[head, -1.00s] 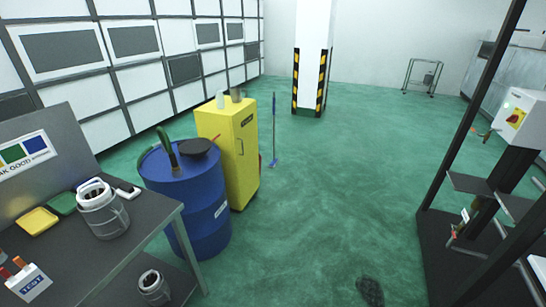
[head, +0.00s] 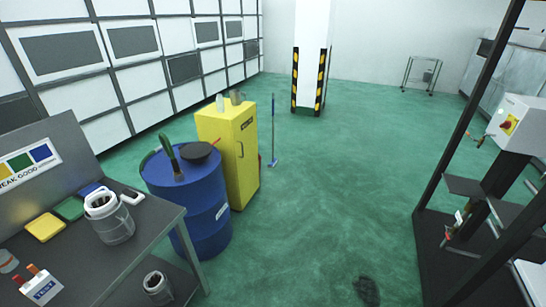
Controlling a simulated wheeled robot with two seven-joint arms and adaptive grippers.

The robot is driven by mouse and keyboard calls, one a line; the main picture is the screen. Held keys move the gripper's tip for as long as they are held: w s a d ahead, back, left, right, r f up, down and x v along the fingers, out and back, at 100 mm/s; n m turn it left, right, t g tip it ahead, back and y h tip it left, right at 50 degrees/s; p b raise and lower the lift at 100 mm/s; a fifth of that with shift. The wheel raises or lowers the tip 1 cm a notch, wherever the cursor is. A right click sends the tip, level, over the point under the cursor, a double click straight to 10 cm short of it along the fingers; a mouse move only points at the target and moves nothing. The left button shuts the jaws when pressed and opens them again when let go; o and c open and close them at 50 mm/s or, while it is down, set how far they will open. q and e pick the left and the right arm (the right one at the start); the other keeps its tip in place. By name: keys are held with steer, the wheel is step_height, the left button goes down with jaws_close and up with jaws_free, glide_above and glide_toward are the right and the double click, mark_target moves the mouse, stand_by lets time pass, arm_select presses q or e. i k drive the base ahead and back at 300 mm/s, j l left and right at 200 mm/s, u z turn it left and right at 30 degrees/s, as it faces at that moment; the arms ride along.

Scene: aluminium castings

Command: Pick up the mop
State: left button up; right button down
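The mop (head: 273,135) stands upright on the green floor in the head view, just right of the yellow cabinet. It has a thin handle, and its small head (head: 272,163) rests on the floor. It is small and far off, so its details are hard to make out. Neither of my grippers shows in the head view.
A yellow cabinet (head: 241,160) and a blue drum (head: 203,205) stand left of the mop. A grey workbench (head: 150,240) is at the near left. A dark rack (head: 440,240) stands at the right. A striped pillar (head: 311,60) rises behind.

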mark_target(274, 162)
steer(key=i+j, duration=0.15)
steer(key=i, duration=0.3)
steer(key=i+j+z, duration=0.15)
steer(key=i+z, duration=0.25)
steer(key=i, duration=0.45)
steer(key=i+z, duration=0.3)
steer(key=i, duration=0.5)
steer(key=i+l+u, duration=0.25)
steer(key=i, duration=1.3)
steer(key=i+j, duration=0.1)
steer(key=i, duration=1.5)
steer(key=i+u, duration=0.25)
steer(key=i, duration=0.15)
steer(key=i+u, duration=0.25)
steer(key=i, duration=0.2)
